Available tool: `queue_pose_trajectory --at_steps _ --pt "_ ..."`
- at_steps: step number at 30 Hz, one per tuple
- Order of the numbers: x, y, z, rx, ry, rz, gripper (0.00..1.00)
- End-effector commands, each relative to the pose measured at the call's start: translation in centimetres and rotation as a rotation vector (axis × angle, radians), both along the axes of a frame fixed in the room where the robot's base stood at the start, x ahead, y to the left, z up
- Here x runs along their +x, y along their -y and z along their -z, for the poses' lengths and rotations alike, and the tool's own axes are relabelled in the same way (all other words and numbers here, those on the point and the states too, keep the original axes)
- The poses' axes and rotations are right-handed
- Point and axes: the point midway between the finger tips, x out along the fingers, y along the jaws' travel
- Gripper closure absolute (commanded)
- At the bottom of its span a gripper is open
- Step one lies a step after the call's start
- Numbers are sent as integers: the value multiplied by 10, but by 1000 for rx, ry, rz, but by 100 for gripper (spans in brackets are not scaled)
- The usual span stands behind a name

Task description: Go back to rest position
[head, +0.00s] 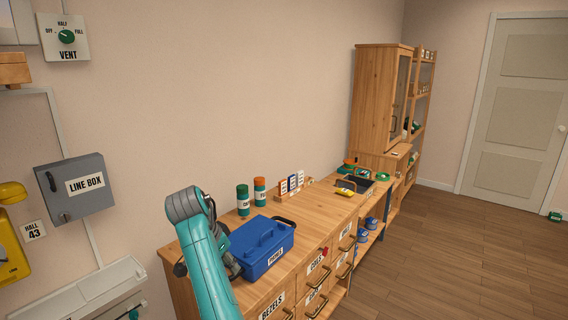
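My teal and grey arm rises from the bottom of the head view, with a bend at its top left of the blue toolbox. A dark part that looks like my gripper (231,266) shows in part behind the arm, close to the left end of the blue toolbox (264,246). The arm hides most of it, so I cannot tell whether its fingers are open or shut, or whether it touches the box. No held object shows.
A grey LINE BOX (75,188) and VENT dial (66,37) are on the wall.

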Motion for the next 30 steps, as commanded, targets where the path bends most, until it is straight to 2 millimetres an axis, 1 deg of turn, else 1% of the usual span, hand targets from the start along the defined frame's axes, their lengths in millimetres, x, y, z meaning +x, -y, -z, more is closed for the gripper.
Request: queue_pose_trajectory --at_steps 1,8,14,16,20,21,23,24,26,27,30 --pt "1 4 8 -2 0 -3 62" --pt "2 13 37 0 15 -32 62" --pt "2 28 76 2 34 -71 62" --pt "1 35 93 4 44 -87 62" --pt "-4 52 133 5 65 -126 62" --pt "-7 59 148 5 74 -142 62" --pt "-12 70 172 7 89 -166 62" --pt "-16 77 187 9 100 -184 62" --pt "-24 89 209 9 117 -208 62" --pt "-29 96 223 11 128 -224 62" --pt "-45 114 255 13 156 -263 62"
